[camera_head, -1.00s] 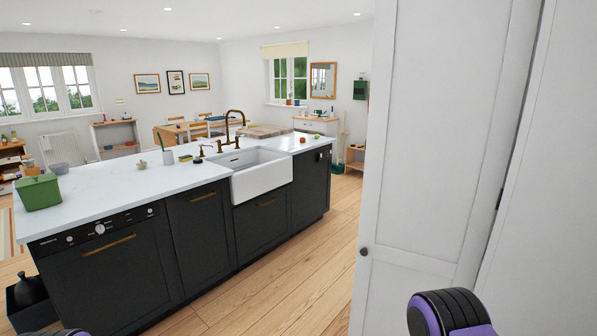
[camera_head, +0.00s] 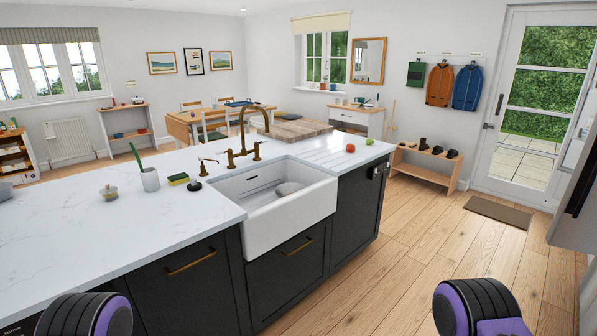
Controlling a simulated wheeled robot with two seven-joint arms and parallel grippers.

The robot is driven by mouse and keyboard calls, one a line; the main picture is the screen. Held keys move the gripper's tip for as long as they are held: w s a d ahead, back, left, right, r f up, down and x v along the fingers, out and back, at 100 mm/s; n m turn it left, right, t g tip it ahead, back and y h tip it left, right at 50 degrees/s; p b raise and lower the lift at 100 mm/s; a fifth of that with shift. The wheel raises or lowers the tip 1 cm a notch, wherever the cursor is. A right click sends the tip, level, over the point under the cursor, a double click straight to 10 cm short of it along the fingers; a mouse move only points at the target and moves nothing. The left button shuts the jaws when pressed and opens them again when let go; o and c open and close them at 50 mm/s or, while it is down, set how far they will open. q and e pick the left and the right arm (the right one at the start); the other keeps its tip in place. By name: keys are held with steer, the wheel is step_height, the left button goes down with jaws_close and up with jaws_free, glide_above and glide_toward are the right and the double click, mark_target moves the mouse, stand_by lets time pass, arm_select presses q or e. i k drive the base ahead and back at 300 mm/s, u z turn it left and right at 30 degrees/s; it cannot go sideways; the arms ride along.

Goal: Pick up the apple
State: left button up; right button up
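A small round red-orange fruit (camera_head: 350,148), which may be the apple, sits on the white counter (camera_head: 90,220) of the island, near its right end beyond the sink. A smaller green round item (camera_head: 369,141) sits just behind it to the right. At this size I cannot tell for sure which of the two is the apple. Only purple and black parts of my arms show at the bottom left and bottom right. Both of my grippers are out of view, and nothing of mine is near the fruit.
A white sink (camera_head: 290,215) with a brass tap (camera_head: 243,140) is set into the dark island. A wooden board (camera_head: 292,130) lies behind it.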

mark_target(351, 147)
steer(key=i, duration=1.95)
steer(key=z, duration=1.8)
steer(key=i, duration=4.2)
steer(key=z, duration=1.4)
steer(key=i, duration=0.2)
steer(key=u, duration=4)
steer(key=k, duration=0.15)
steer(key=z, duration=0.1)
